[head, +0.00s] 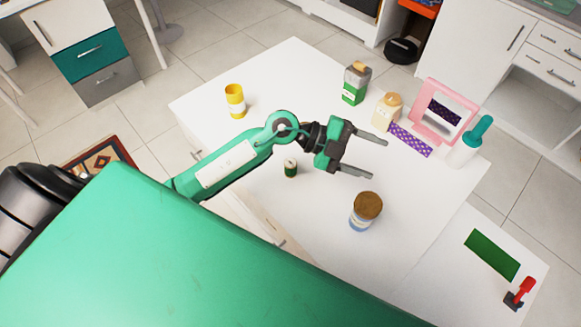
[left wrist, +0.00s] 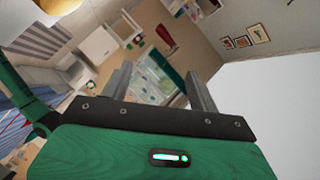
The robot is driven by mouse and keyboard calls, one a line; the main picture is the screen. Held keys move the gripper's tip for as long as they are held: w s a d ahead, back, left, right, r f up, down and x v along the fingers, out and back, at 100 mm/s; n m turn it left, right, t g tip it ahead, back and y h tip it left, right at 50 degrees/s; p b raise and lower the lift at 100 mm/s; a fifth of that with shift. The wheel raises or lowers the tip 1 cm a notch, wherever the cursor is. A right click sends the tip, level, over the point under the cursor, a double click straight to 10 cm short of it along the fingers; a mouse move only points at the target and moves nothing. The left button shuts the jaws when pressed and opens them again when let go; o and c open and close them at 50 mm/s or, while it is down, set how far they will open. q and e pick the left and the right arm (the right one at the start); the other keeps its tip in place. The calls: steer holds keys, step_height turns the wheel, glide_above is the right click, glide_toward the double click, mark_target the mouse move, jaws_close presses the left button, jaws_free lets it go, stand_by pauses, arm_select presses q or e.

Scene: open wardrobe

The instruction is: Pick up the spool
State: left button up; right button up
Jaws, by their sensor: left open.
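A small dark green cylinder with a pale top (head: 290,169), which looks like the spool, stands upright on the white table (head: 320,235) in the head view. My left gripper (head: 378,157) is above the table, to the right of this cylinder and apart from it, with its fingers pointing right. Its two fingers are spread with nothing between them. The left wrist view also shows the open, empty fingers (left wrist: 158,90); the spool does not show there. My right gripper is not in view.
A brown-lidded jar (head: 366,211) stands below the gripper in the picture. A yellow container (head: 235,101) is at the left. A green-and-grey bottle (head: 356,84), beige jar (head: 387,111), pink frame (head: 442,106), purple patterned item (head: 410,140) and teal-topped bottle (head: 469,141) stand toward the right.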

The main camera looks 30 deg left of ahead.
arm_select(q)
steer(key=w+a+f+g+y, duration=0.1)
steer(key=a+f+g+y, duration=0.15)
steer(key=f+y, duration=0.2)
steer(key=n+g+y, duration=0.2)
steer(key=n+y, duration=0.2)
steer(key=y, duration=0.6)
glide_above(290, 163)
steer(key=a, duration=0.1)
step_height(290, 163, down, 6)
steer(key=r, duration=0.1)
steer(key=shift+t, duration=0.25)
step_height(290, 163, down, 8)
steer(key=shift+a+f+p, duration=0.1)
steer(key=shift+f+p, duration=0.05)
steer(key=shift+p, duration=0.75)
steer(key=shift+d+f+p, duration=0.2)
steer(key=shift+f+p, duration=0.15)
steer(key=shift+f, duration=0.2)
steer(key=f, duration=0.1)
steer(key=f+p, duration=0.1)
steer(key=f, duration=0.1)
steer(key=shift+w+d+f, duration=0.1)
steer(key=shift+d+f, duration=0.1)
steer(key=shift+d, duration=0.2)
steer(key=shift+f, duration=0.55)
steer(key=c, duration=1.1)
steer(key=shift+o, duration=0.2)
steer(key=shift+r, duration=0.1)
